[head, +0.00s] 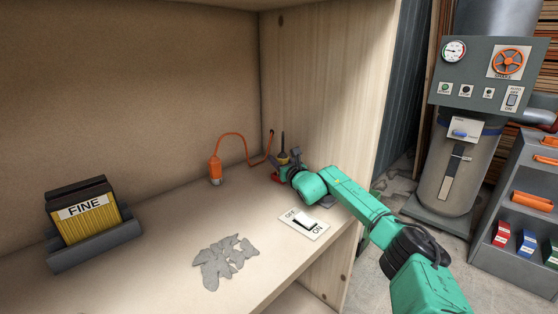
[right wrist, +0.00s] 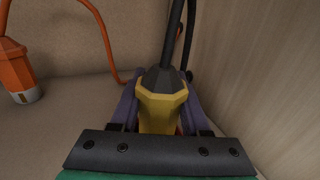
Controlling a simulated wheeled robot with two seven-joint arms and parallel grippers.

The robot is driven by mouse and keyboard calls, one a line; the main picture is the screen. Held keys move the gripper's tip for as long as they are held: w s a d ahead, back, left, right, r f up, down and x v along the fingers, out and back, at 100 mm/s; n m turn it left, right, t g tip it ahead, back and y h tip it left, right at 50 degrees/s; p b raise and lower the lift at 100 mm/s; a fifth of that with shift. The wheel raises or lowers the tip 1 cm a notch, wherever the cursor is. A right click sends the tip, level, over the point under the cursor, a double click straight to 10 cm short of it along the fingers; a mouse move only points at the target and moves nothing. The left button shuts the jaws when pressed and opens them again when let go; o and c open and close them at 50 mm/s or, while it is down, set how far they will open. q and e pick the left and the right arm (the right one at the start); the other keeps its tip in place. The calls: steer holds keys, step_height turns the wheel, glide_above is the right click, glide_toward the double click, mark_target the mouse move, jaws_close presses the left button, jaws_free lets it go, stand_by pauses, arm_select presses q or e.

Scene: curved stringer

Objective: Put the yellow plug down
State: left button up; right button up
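The yellow plug (right wrist: 162,103) with its black collar and black cord stands upright between the purple fingers of my right gripper (right wrist: 160,112) in the right wrist view. The fingers press on both of its sides. In the head view the plug (head: 283,158) is a small yellow spot, with my right gripper (head: 284,164) around it, at the back right corner of the shelf (head: 175,235). The plug's lower end is hidden, so I cannot tell if it touches the shelf. My left gripper is out of view.
An orange connector (head: 214,168) on an orange cord stands left of my right gripper. An OFF/ON switch (head: 304,223), grey flakes (head: 222,262) and a holder (head: 98,245) with yellow FINE sheets lie on the shelf. The wooden side wall (head: 325,100) is close on the right.

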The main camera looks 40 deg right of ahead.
mark_target(283, 163)
steer(key=o, duration=0.4)
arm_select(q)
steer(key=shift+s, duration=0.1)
arm_select(e)
steer(key=shift+r, duration=0.15)
steer(key=shift+s+a+f, duration=0.2)
steer(key=shift+s+f, duration=0.05)
steer(key=shift+f, duration=0.1)
steer(key=shift+s+a+f+b, duration=0.1)
steer(key=shift+s+a+b, duration=0.1)
steer(key=shift+s+b, duration=0.5)
steer(key=shift+s+a+b, duration=0.1)
steer(key=shift+s+b, duration=0.45)
steer(key=v, duration=0.2)
steer(key=b+v, duration=0.1)
steer(key=v, duration=0.2)
steer(key=b+v, duration=0.1)
steer(key=v, duration=0.2)
steer(key=shift+s+r, duration=0.1)
steer(key=shift+r, duration=0.25)
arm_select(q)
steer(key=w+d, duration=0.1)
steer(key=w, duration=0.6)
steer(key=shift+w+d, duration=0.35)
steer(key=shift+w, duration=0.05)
arm_select(e)
steer(key=shift+s+a+r, duration=0.1)
steer(key=shift+s, duration=0.25)
